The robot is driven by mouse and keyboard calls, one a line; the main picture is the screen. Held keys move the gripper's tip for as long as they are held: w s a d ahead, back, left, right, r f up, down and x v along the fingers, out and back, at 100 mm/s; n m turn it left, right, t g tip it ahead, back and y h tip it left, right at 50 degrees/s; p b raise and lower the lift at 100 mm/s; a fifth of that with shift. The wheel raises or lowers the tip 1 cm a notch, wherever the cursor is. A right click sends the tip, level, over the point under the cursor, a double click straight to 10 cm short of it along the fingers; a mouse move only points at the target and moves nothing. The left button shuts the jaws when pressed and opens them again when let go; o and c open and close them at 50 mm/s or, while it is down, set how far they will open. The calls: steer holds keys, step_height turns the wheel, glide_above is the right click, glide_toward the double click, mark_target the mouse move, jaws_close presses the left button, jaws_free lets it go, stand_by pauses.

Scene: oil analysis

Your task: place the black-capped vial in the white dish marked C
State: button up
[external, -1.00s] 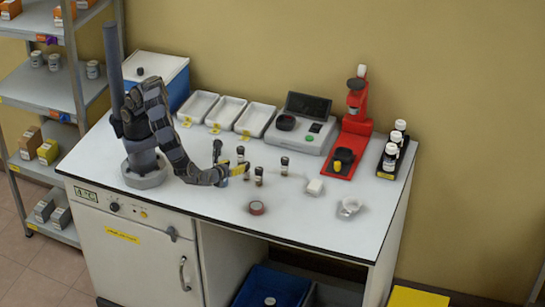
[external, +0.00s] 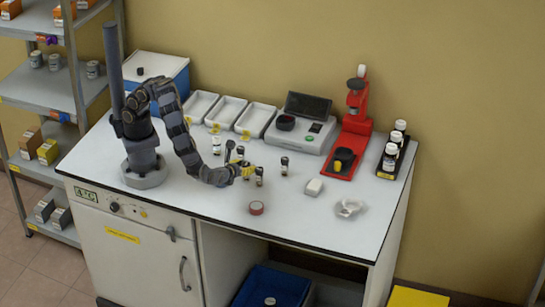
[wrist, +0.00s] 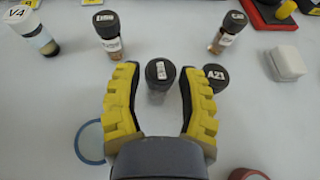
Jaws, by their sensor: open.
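My gripper (external: 239,163) is open, low over the middle of the bench. In the wrist view my gripper (wrist: 158,73) has its yellow-and-black fingers on either side of a black-capped vial (wrist: 160,72), with gaps visible. The cap carries a white label that I cannot read. A black-capped vial marked A21 (wrist: 215,77) stands just outside the right finger. Two more black-capped vials (wrist: 108,35) and (wrist: 228,32) stand farther off. White dishes (external: 188,116), (external: 215,125) and (external: 243,133) line the back of the bench; their yellow tags are too small to read.
A white-capped vial marked V4 (wrist: 30,30) stands left of the fingers. A blue ring (wrist: 88,142) and a red roll (external: 257,208) lie near. A white block (external: 314,187), grey instrument (external: 305,138) and red stand (external: 346,153) are to the right. The bench front is mostly clear.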

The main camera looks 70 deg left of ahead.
jaws_close()
